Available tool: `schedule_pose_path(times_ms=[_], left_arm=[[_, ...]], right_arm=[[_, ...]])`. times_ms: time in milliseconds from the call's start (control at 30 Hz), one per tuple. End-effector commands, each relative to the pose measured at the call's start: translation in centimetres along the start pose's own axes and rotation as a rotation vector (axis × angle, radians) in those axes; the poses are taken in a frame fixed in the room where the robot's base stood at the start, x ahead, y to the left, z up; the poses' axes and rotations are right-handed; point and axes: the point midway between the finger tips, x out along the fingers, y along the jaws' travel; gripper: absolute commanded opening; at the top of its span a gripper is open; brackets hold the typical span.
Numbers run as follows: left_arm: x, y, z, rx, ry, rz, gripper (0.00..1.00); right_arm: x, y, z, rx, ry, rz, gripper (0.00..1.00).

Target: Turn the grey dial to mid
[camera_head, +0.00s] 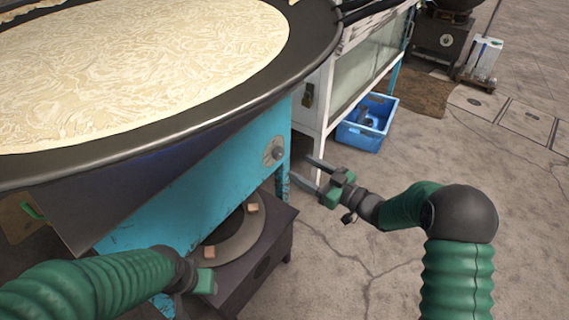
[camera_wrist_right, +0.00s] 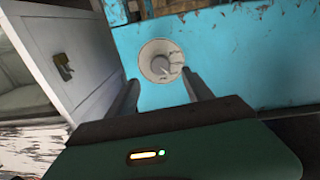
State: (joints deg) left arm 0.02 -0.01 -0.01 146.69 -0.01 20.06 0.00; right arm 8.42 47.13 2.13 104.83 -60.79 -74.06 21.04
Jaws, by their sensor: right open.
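The grey dial (camera_head: 277,153) sits on a round pale plate on the right end of the turquoise stand's front panel, under the big pan. In the right wrist view the dial (camera_wrist_right: 161,66) shows ahead, between and beyond the fingertips. My right gripper (camera_head: 308,172) is open and empty, to the right of the dial and apart from it; its two fingers also show in the right wrist view (camera_wrist_right: 161,88). My left gripper (camera_head: 190,282) is low at the bottom, near the burner; its fingers are not clear. The dial's setting marks are too small to read.
A dark burner box (camera_head: 270,245) stands below. A white cabinet (camera_head: 325,90) and a blue crate (camera_head: 362,138) stand behind my right gripper. The floor at right is open.

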Motion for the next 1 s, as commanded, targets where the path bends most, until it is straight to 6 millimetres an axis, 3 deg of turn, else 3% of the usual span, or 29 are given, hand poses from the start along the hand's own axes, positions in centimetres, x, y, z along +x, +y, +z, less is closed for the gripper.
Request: schedule_pose_path(times_ms=[100, 300, 667, 1000], left_arm=[[2.0, 0.0, 0.5, 0.000, 0.000, 0.000, 0.45], [3.5, 0.0, 0.8, 0.000, 0.000, 0.000, 0.45], [3.6, 0.0, 0.8, 0.000, 0.000, 0.000, 0.45], [3.6, 0.0, 0.8, 0.000, 0.000, 0.000, 0.45]], right_arm=[[3.2, -0.1, 0.6, -0.004, 0.003, -0.003, 0.60], [6.8, -0.1, 0.3, -0.003, 0.001, -0.001, 0.60], [7.8, 0.0, -0.1, 0.000, 0.000, 0.002, 0.60], [7.8, 0.0, -0.1, 0.000, -0.001, 0.002, 0.16]])
